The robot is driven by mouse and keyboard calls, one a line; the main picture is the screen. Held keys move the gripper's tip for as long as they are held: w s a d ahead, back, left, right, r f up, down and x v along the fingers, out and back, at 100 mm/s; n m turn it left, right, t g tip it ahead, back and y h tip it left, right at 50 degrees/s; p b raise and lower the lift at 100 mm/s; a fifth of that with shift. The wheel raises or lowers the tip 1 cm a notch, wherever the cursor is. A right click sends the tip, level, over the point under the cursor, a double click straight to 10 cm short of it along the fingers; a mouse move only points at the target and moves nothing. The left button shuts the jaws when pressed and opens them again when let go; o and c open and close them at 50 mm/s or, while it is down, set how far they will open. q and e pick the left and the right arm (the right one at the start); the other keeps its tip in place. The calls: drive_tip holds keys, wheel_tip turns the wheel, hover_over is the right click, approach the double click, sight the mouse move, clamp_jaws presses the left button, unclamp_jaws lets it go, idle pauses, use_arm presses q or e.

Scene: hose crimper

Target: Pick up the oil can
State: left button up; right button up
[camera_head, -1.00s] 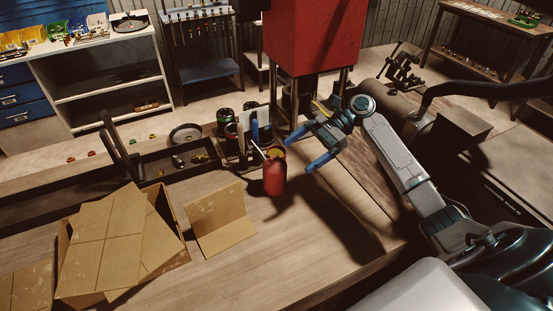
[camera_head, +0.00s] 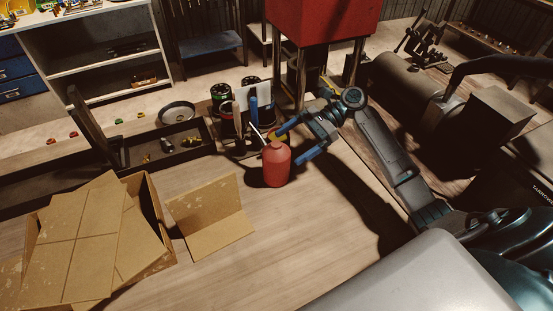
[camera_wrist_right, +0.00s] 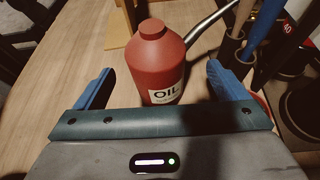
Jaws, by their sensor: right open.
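The oil can (camera_head: 277,165) is a red bottle with a thin spout, standing upright on the wooden workbench. My right gripper (camera_head: 291,143) is open, its two blue fingers pointing at the can from the right. In the right wrist view the can (camera_wrist_right: 158,62) shows its "OIL" label and stands ahead, between the lines of the open fingers (camera_wrist_right: 160,88). Whether the fingertips reach past its near side I cannot tell. My left gripper is not in view.
A cardboard box (camera_head: 155,215) and a folded cardboard piece (camera_head: 215,232) lie left of the can. A tool holder with dark cups (camera_head: 222,103) stands just behind it. A red machine (camera_head: 322,22) on metal legs is farther back. The bench front is clear.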

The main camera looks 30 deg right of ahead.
sight(275, 158)
drive_tip(key=p+x, duration=0.1)
drive_tip(key=x, duration=0.2)
drive_tip(key=p+x, duration=0.2)
drive_tip(key=shift+s+a+f, duration=0.15)
drive_tip(key=shift+a+f, duration=0.15)
drive_tip(key=shift+f, duration=0.05)
drive_tip(key=shift+s+a+f, duration=0.1)
drive_tip(key=shift+a+f, duration=0.05)
drive_tip(key=shift+a, duration=0.25)
drive_tip(key=shift+d+f, duration=0.1)
drive_tip(key=shift+d, duration=0.05)
drive_tip(key=c, duration=1.4)
